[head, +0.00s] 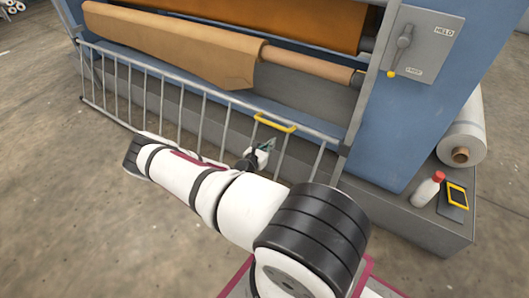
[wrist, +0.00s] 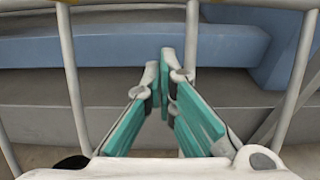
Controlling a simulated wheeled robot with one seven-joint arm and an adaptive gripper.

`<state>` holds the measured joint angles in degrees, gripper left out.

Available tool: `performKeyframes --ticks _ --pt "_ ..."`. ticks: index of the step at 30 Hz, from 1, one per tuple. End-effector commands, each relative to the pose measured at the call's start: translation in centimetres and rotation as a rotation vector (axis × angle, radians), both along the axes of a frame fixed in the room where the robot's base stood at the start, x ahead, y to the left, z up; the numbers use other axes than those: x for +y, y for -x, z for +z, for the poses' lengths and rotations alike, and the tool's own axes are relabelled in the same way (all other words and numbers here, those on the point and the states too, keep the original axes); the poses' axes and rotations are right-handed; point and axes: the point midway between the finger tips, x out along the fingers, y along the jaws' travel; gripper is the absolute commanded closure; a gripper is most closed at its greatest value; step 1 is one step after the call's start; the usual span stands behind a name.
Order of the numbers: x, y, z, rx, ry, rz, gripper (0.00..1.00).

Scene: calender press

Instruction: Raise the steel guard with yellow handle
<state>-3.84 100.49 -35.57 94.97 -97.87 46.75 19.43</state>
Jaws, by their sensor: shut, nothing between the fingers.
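The steel guard (head: 162,97) is a row of grey upright bars under a top rail, across the lower front of the press. It looks lowered. Its yellow handle (head: 275,123) is on the top rail, toward the right end. My gripper (head: 267,145) is just below the handle, close to the bars, and not holding it. In the wrist view, my gripper (wrist: 165,65) has its teal fingers shut with nothing between them. Guard bars (wrist: 70,60) stand on both sides and behind the fingertips. The yellow handle does not show in the wrist view.
The blue press (head: 415,110) holds a roller with brown sheet (head: 185,45). A lever panel (head: 420,45) is at upper right.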

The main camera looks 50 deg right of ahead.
Motion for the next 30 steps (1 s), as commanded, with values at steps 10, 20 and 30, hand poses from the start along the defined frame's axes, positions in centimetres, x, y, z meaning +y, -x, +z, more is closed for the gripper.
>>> performKeyframes --ticks 10,20,30 --pt "-1.9 -0.2 2.5 -0.002 0.001 -0.001 1.00" --pt "-1.7 -0.1 3.6 -0.001 0.001 -0.001 1.00" --pt "-1.7 -0.1 4.0 -0.002 0.000 -0.001 1.00"
